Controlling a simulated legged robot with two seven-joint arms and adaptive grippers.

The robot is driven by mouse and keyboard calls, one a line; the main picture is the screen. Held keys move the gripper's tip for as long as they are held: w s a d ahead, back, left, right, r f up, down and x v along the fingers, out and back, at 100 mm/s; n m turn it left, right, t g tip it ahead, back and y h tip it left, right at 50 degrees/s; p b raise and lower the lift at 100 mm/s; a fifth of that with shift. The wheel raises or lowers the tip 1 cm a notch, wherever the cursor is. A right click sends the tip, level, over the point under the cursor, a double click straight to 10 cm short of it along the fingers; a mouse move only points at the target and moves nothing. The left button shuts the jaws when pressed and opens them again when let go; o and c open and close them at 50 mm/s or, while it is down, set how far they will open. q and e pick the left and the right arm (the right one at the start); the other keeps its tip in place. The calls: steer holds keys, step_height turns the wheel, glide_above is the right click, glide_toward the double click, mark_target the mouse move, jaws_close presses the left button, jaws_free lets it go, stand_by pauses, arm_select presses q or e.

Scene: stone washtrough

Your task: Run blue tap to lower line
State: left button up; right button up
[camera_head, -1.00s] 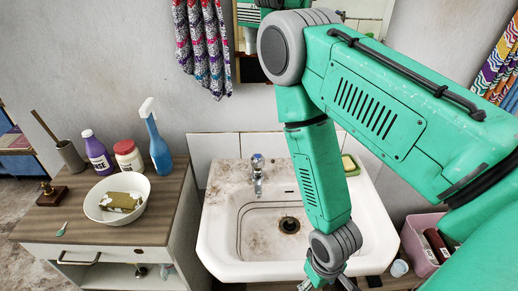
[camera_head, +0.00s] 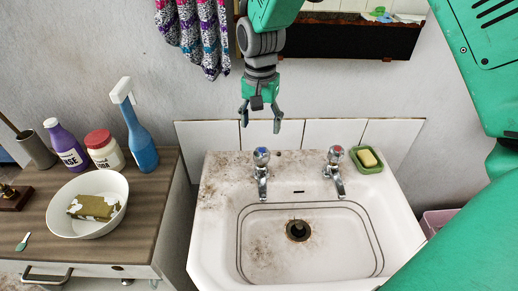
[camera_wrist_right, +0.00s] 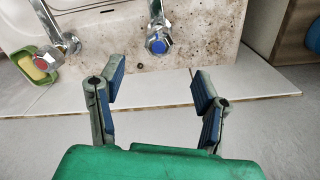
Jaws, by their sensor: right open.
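The blue tap (camera_head: 262,172) stands at the back left of the white sink (camera_head: 205,255), with a blue-marked knob on top. It also shows in the right wrist view (camera_wrist_right: 158,40), beyond and between my fingertips. Dark lines (camera_head: 338,203) run around inside the basin, one above the other; no water shows. My right gripper (camera_head: 262,118) is open and empty, pointing down above and behind the blue tap, apart from it. In the right wrist view its fingers (camera_wrist_right: 155,90) are spread wide. My left gripper is not in view.
The red tap (camera_head: 336,172) stands to the right of the blue one. A green dish with soap (camera_head: 368,159) sits at the back right corner. The cabinet at left holds a white bowl (camera_head: 88,230) and several bottles.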

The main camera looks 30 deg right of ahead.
mark_target(262, 149)
steer(key=shift+w+d+f, duration=0.1)
steer(key=shift+d+f, duration=0.25)
steer(key=shift+f, duration=0.25)
steer(key=shift+w+d+f, duration=0.1)
steer(key=shift+d+f, duration=0.2)
steer(key=shift+f, duration=0.3)
step_height(262, 149, down, 8)
steer(key=shift+w+a+r, duration=0.1)
steer(key=shift+w, duration=0.05)
steer(key=shift+a+f, duration=0.2)
steer(key=shift+f, duration=0.5)
steer(key=shift+d, duration=0.2)
